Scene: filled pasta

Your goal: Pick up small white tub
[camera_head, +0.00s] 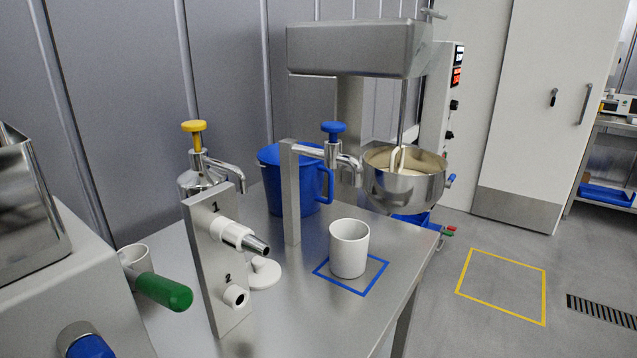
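A small white tub (349,250) stands upright on the steel table, inside a blue outlined square (371,283). Its open top faces up, below and slightly to the right of a steel tap with a blue knob (333,130). Another white, open-topped cylinder (134,260) shows at the left, partly hidden by a green handle (163,292). Neither of my grippers is in view.
A blue jug (287,180) stands behind the tap post. A mixer with a steel bowl (403,189) is at the back right. An upright plate with nozzles marked 1 and 2 (208,266) stands left of the tub. The table's front middle is clear.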

